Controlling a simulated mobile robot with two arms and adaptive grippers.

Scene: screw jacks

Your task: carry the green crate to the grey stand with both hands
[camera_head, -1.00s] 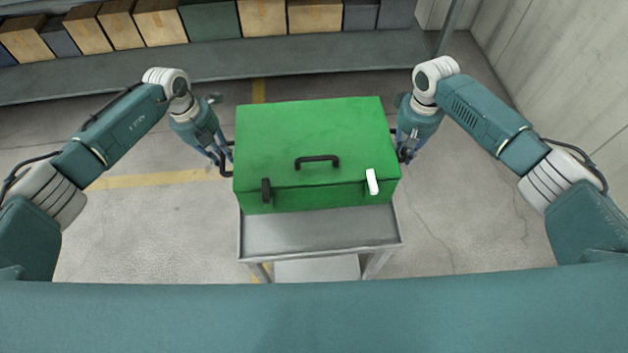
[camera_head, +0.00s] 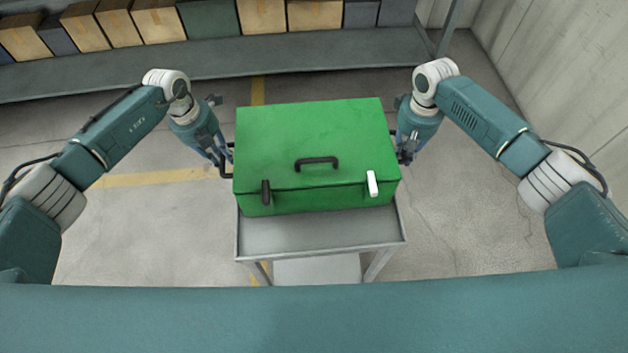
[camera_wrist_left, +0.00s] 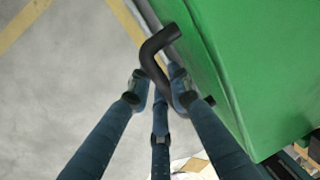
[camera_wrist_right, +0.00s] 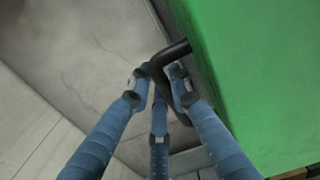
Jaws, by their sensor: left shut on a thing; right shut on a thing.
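The green crate (camera_head: 312,140) is a closed box with a black handle on its lid, a black latch and a white latch on its front. It is over the grey stand (camera_head: 320,238); I cannot tell whether it touches the top. My left gripper (camera_head: 222,158) is shut on the black side handle at the crate's left, seen in the left wrist view (camera_wrist_left: 160,75). My right gripper (camera_head: 405,155) is shut on the black side handle at the right, seen in the right wrist view (camera_wrist_right: 160,75). The crate hides the far part of the stand.
A long grey shelf (camera_head: 200,65) with several cardboard boxes (camera_head: 160,20) and dark bins runs along the back. A concrete wall (camera_head: 560,80) stands at the right.

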